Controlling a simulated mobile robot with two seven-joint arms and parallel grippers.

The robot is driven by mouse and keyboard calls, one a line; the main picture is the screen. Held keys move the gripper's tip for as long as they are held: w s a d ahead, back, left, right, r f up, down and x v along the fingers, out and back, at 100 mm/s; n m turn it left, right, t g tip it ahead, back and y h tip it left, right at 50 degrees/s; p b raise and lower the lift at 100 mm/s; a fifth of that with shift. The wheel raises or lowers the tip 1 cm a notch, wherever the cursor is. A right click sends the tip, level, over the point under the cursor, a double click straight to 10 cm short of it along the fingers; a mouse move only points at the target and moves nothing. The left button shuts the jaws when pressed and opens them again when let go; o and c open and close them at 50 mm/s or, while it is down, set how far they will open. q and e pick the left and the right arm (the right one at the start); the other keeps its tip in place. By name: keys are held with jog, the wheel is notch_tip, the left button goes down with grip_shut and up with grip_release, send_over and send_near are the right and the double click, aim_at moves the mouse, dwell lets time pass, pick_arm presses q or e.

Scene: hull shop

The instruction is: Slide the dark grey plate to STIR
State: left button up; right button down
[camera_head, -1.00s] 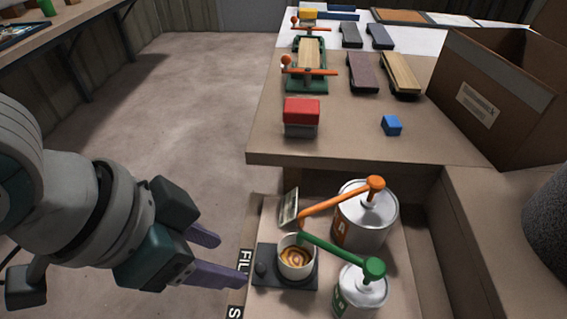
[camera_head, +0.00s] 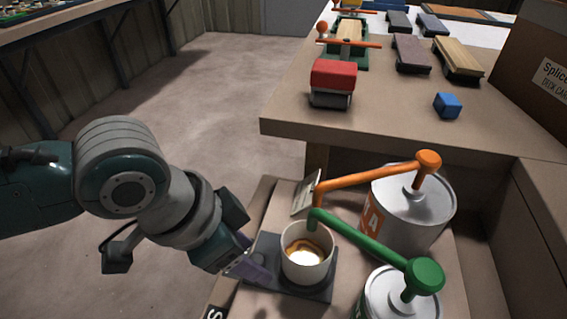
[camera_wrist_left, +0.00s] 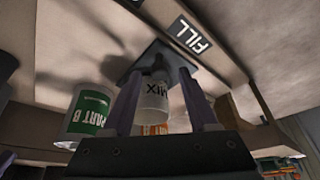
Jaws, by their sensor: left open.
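The dark grey plate (camera_head: 318,290) lies on the lower bench with a white cup (camera_head: 306,262) standing on it, light brown swirled liquid inside. The plate also shows in the left wrist view (camera_wrist_left: 128,64), with the cup (camera_wrist_left: 155,96) marked MIX. My left gripper (camera_head: 262,272) is at the plate's left side, its purple fingers over that edge. In the left wrist view my gripper (camera_wrist_left: 160,85) is open, fingers apart, with a dark knob-like shape between them; contact cannot be told. A FILL label (camera_wrist_left: 190,35) lies beside the plate. A label starting with S (camera_head: 213,312) is cut off at the bottom.
Can A (camera_head: 408,215) with an orange pump and can B (camera_head: 395,298) with a green pump stand right of the cup; their spouts reach over or near it. The higher bench (camera_head: 400,120) behind holds a red-topped block (camera_head: 333,78) and a blue block (camera_head: 447,105).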

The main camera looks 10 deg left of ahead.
pick_arm(q)
jog(key=shift+w+d+f, duration=0.1)
jog(key=shift+d+f, duration=0.1)
jog(key=shift+f, duration=0.35)
grip_shut()
dwell(1.0)
